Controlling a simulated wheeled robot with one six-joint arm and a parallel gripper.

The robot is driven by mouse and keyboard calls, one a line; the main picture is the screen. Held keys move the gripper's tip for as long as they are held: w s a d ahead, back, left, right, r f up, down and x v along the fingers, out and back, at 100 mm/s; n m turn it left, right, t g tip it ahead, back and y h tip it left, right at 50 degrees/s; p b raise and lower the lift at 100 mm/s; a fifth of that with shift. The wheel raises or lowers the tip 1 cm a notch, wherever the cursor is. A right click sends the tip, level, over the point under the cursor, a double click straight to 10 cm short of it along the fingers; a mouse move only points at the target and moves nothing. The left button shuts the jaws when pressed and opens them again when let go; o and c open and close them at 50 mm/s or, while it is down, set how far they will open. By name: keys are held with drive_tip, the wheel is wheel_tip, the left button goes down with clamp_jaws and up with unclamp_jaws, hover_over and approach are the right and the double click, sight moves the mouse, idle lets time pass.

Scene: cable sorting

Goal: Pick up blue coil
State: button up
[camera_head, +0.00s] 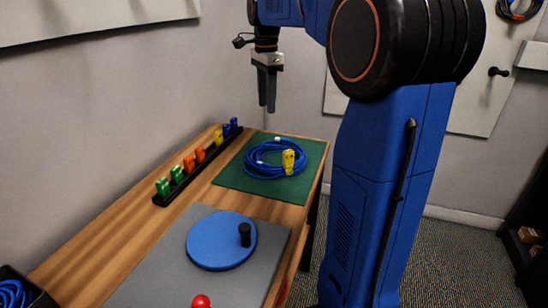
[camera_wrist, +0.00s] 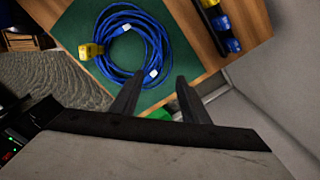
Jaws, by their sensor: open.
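The blue coil (camera_head: 262,160) lies on a green mat (camera_head: 239,182) at the far end of the wooden table. A yellow clip or tag (camera_head: 289,162) sits on the coil's right side. The coil also shows in the wrist view (camera_wrist: 146,44), with the yellow piece (camera_wrist: 90,51) at its left and two pale connector ends. My gripper (camera_head: 267,108) hangs above the far end of the table, pointing down, apart from the coil. In the wrist view its two fingers (camera_wrist: 157,94) are spread with nothing between them.
A black rack (camera_head: 200,165) with green, orange, yellow and blue clips stands along the table's left side. A blue disc (camera_head: 221,241) with a black knob lies on a grey mat (camera_head: 150,270). A red ball (camera_head: 201,301) is in front. A black bin (camera_head: 40,299) holds blue cable.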

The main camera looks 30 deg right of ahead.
wheel_tip(320, 180, down, 8)
drive_tip(key=shift+f, duration=0.2)
drive_tip(key=shift+s+a+f, duration=0.1)
drive_tip(key=shift+a+f, duration=0.1)
drive_tip(key=shift+f, duration=1.15)
drive_tip(key=shift+s+a+f, duration=0.1)
drive_tip(key=shift+a+f, duration=0.1)
drive_tip(key=shift+f, duration=1.1)
clamp_jaws()
